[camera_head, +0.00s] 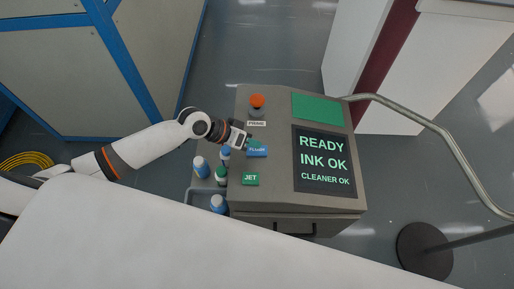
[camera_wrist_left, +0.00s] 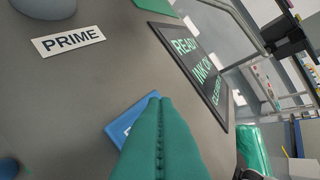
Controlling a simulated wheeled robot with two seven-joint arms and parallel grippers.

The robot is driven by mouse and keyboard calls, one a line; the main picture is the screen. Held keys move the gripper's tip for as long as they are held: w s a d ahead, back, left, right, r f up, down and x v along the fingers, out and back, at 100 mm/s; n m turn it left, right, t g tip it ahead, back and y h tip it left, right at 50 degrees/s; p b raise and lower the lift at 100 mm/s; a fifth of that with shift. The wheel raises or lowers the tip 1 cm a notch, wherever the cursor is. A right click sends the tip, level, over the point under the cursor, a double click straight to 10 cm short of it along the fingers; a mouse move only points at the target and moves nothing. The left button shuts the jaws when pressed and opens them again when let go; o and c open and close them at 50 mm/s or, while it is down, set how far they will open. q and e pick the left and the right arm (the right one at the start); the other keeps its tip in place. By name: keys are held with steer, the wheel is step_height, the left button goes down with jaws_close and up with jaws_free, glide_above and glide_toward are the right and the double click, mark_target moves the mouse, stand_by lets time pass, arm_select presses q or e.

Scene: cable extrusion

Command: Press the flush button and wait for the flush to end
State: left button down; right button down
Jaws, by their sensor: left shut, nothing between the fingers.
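The blue flush button (camera_head: 258,153) is on the sloped grey panel of the printer cabinet (camera_head: 270,195), left of the screen. My left gripper (camera_head: 249,143) is at the button's upper left edge in the head view, with its fingers shut and empty. In the left wrist view the green fingers (camera_wrist_left: 155,103) cover much of the blue button (camera_wrist_left: 118,127) and hide most of its label. I cannot tell whether the fingertips touch it. The screen (camera_head: 324,160) reads READY, INK OK, CLEANER OK. My right gripper is not in view.
A green JET button (camera_head: 251,179) lies below the flush button. An orange-red knob (camera_head: 257,101) and the PRIME label (camera_head: 257,124) are above. Several bottles (camera_head: 201,167) stand at the cabinet's left side. A metal rail (camera_head: 430,129) curves away right.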

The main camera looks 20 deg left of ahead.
mark_target(252, 150)
arm_select(q)
steer(key=shift+f, duration=0.1)
stand_by(0.7)
steer(key=shift+f, duration=0.35)
steer(key=shift+f+b, duration=0.45)
stand_by(0.8)
steer(key=shift+r, duration=0.1)
steer(key=shift+r+p, duration=0.8)
steer(key=shift+p, duration=0.1)
step_height(252, 150, up, 5)
steer(key=p, duration=0.5)
steer(key=shift+r, duration=0.1)
